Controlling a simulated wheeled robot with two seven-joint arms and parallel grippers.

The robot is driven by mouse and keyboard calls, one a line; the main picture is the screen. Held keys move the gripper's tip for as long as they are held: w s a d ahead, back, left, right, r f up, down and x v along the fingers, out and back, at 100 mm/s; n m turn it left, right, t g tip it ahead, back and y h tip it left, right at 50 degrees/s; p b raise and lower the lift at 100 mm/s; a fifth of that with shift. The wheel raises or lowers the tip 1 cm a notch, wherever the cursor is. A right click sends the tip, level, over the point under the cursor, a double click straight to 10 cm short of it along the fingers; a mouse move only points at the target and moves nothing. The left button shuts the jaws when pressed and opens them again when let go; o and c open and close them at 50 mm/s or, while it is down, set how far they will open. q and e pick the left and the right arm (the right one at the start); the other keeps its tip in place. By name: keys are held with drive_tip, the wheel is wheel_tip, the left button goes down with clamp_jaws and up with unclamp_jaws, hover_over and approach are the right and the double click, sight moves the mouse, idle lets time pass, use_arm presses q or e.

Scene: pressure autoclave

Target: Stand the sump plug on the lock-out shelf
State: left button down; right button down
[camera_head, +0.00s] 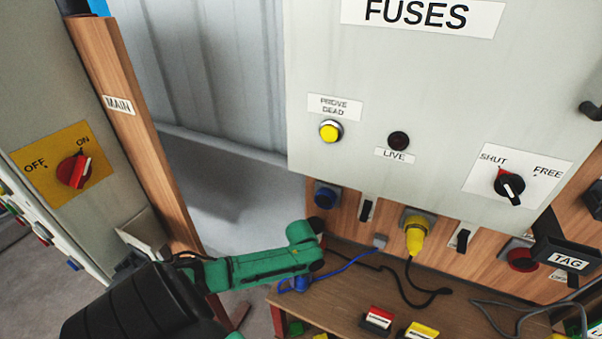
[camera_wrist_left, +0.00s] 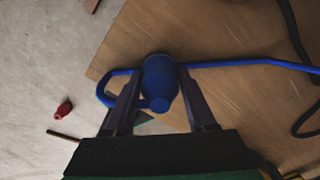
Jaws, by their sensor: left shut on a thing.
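A blue plug (camera_wrist_left: 161,88), which I take to be the sump plug, sits between the fingers of my left gripper (camera_wrist_left: 158,76) in the left wrist view. My left gripper is shut on it. The plug also shows low in the head view (camera_head: 299,284), below my green forearm, with a blue cable running to the right. The fingers are mostly hidden there. The wooden shelf (camera_head: 345,291) below the panel also shows in the wrist view (camera_wrist_left: 235,100), behind the plug near the shelf's left edge. I cannot tell whether the plug touches it. My right gripper is not in view.
A blue socket (camera_head: 326,195) is on the wooden panel, left of a yellow plug (camera_head: 415,235) in its socket. Black and grey cables cross the shelf. A TAG holder (camera_head: 567,257) is at right.

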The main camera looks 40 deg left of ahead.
use_arm(q)
drive_tip(key=shift+c, duration=1.1)
unclamp_jaws()
drive_tip(key=shift+f, duration=0.1)
wheel_tip(320, 180, up, 12)
drive_tip(key=shift+r, duration=0.15)
